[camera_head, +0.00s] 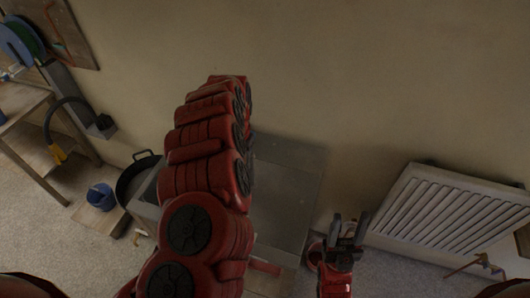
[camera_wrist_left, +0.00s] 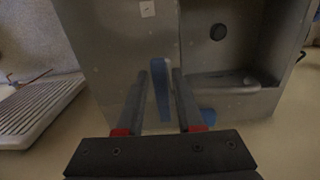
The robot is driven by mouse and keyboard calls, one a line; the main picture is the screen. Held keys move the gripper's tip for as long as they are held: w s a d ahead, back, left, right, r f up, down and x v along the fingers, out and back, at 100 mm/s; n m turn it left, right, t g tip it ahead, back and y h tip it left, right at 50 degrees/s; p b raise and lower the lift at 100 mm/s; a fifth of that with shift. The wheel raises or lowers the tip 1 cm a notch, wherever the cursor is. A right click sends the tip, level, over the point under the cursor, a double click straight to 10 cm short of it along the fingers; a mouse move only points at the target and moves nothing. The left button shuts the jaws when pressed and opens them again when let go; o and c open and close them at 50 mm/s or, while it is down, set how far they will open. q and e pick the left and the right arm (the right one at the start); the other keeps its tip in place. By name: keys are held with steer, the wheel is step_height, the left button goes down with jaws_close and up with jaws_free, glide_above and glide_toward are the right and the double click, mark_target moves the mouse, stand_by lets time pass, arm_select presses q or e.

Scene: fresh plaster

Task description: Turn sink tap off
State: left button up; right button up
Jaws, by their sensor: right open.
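The grey metal sink (camera_head: 287,190) stands against the wall in the head view, partly hidden behind my red left arm. A blue tap handle (camera_wrist_left: 160,90) stands between the two fingers of my left gripper (camera_wrist_left: 160,75). The fingers are apart, with gaps visible beside the handle. Another blue part (camera_wrist_left: 208,116) shows beside the right finger. My left gripper is hidden in the head view. My right gripper (camera_head: 348,226) is open and empty, right of the sink.
A white radiator (camera_head: 450,210) is on the wall at the right, near my right gripper. At the left are wooden shelves (camera_head: 30,145), a black pan (camera_head: 135,180) and a blue bucket (camera_head: 101,196). The wall above the sink is bare.

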arm_select(q)
steer(key=shift+o, duration=0.6)
steer(key=shift+r, duration=0.1)
steer(key=shift+w+d+r, duration=0.15)
steer(key=shift+w+r, duration=0.05)
steer(key=shift+w, duration=0.05)
step_height(320, 180, up, 2)
steer(key=shift+r+b, duration=0.1)
steer(key=shift+b, duration=0.5)
step_height(320, 180, up, 4)
steer(key=shift+s+f+p, duration=0.15)
steer(key=shift+p, duration=0.5)
steer(key=shift+r, duration=0.4)
step_height(320, 180, up, 5)
steer(key=shift+f+b, duration=0.1)
steer(key=shift+b, duration=0.2)
